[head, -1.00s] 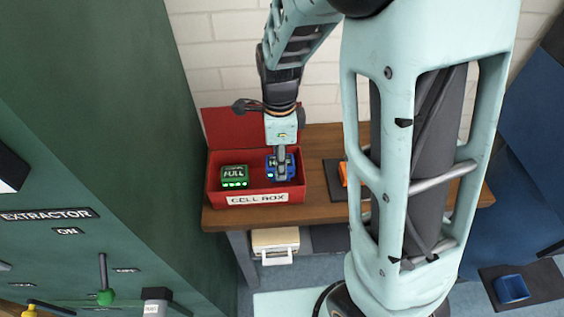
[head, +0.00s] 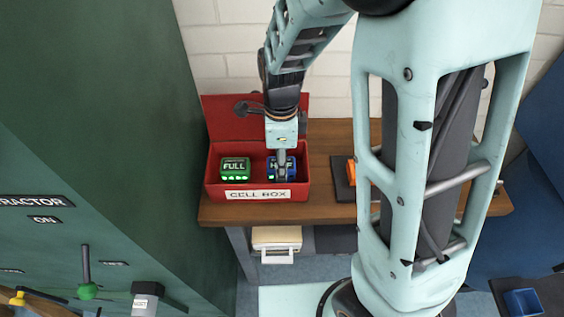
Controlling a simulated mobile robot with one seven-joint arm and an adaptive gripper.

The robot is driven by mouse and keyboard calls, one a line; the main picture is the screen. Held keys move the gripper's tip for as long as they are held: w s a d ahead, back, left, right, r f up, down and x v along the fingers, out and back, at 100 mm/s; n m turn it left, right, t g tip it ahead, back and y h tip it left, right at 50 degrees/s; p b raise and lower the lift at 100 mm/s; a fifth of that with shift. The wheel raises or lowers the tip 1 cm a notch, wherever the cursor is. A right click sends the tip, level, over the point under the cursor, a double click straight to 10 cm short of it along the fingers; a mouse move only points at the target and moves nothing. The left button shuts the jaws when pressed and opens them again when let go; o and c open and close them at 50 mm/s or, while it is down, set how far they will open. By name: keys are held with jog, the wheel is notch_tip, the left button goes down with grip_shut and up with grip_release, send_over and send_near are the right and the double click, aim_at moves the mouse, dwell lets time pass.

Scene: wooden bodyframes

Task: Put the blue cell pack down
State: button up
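The blue cell pack (head: 272,170) is inside the red cell box (head: 225,196), in its right half. It looks upright and about level with the green pack beside it. My gripper (head: 282,165) points straight down over the blue pack. Its fingers look close together on the top middle of the pack and cover part of it. The contact is small in the picture, and the pack's underside is hidden by the box's front wall.
A green pack marked FULL (head: 235,168) sits in the box's left half. The red lid (head: 228,118) stands open behind. An orange thing (head: 351,172) lies on a dark mat to the right on the wooden bench (head: 325,212). A green machine (head: 150,130) stands close on the left.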

jog(key=o, duration=1.3)
jog(key=shift+f, duration=0.1)
notch_tip(320, 180, up, 12)
jog(key=shift+r+p, duration=0.2)
jog(key=shift+p, duration=0.1)
